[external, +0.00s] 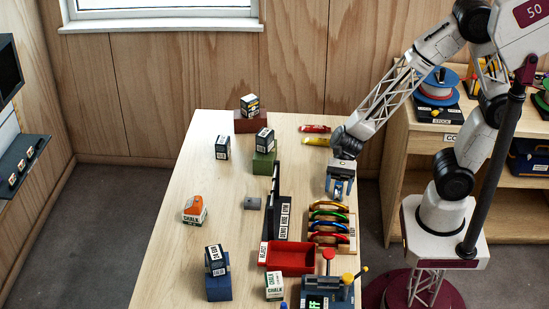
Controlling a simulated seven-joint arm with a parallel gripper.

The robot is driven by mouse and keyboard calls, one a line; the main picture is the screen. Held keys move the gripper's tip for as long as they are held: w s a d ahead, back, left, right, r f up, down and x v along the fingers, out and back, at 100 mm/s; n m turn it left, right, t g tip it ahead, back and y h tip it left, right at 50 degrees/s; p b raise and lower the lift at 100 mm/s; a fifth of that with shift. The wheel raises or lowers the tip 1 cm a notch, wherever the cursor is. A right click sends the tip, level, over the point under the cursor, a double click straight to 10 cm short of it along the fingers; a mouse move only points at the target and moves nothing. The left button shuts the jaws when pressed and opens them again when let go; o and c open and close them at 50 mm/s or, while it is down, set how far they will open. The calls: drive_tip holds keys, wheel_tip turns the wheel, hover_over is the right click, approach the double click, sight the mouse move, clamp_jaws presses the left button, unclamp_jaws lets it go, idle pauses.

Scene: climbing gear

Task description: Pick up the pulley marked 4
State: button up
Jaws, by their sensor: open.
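I cannot make out a pulley marked 4; no number 4 is readable at this size. My gripper (341,190) is open, with blue fingers pointing down. It appears empty, just behind a wooden rack (348,243) at the table's right side. The rack holds several curved pieces in yellow, green, blue and red (329,217). I cannot tell whether these pieces are pulleys. A small grey block (252,203) lies left of a black upright divider with white labels (283,215).
A red tray (290,258) and a device with levers (330,290) stand at the front right. Dark labelled boxes (222,147) and chalk packages (195,212) are spread around. Red (314,128) and yellow (316,142) items lie at the back. The table's left-middle is mostly clear.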

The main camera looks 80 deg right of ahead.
sight(341, 186)
drive_tip(key=shift+a+f, duration=0.15)
drive_tip(key=shift+a, duration=0.2)
idle(0.4)
drive_tip(key=c, duration=1)
drive_tip(key=shift+r, duration=0.65)
drive_tip(key=shift+s+d+r, duration=0.1)
drive_tip(key=shift+s+r, duration=0.1)
drive_tip(key=shift+r, duration=0.4)
drive_tip(key=shift+s+d+r, duration=0.1)
drive_tip(key=shift+s+r, duration=0.05)
drive_tip(key=shift+r, duration=0.4)
drive_tip(key=s+d, duration=0.1)
drive_tip(key=s, duration=0.3)
drive_tip(key=s+d+r, duration=0.1)
drive_tip(key=s+d, duration=0.1)
drive_tip(key=s, duration=0.3)
drive_tip(key=s+d, duration=0.2)
drive_tip(key=s, duration=0.3)
drive_tip(key=shift+s+r, duration=0.1)
drive_tip(key=shift+r, duration=0.1)
